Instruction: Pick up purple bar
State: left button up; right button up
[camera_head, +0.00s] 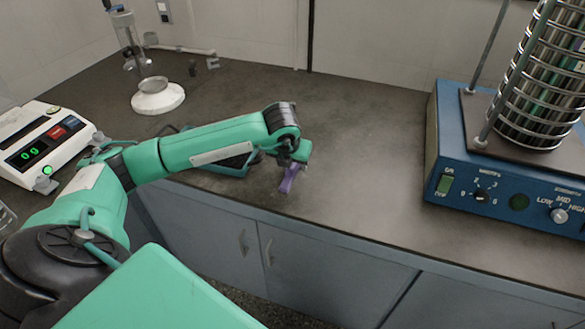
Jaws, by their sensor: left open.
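The purple bar (290,179) is at the front part of the dark counter, near its front edge. It appears as a small purple shape directly below my left gripper (299,157). My left gripper points down at the bar and is open. Its fingers are small and partly hidden by the wrist, so I cannot tell whether they touch the bar or stand around it. The upper end of the bar is hidden by the gripper. My right gripper is not in view.
A blue sieve shaker (480,185) with a metal sieve stack (545,75) stands at the right. A white scale (45,145) is at the left. A glass apparatus on a white base (158,99) stands behind. A dark object (232,166) lies partly behind my arm. The middle counter is clear.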

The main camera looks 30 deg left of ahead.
pick_arm(q)
jog(key=shift+c, duration=0.4)
grip_shut()
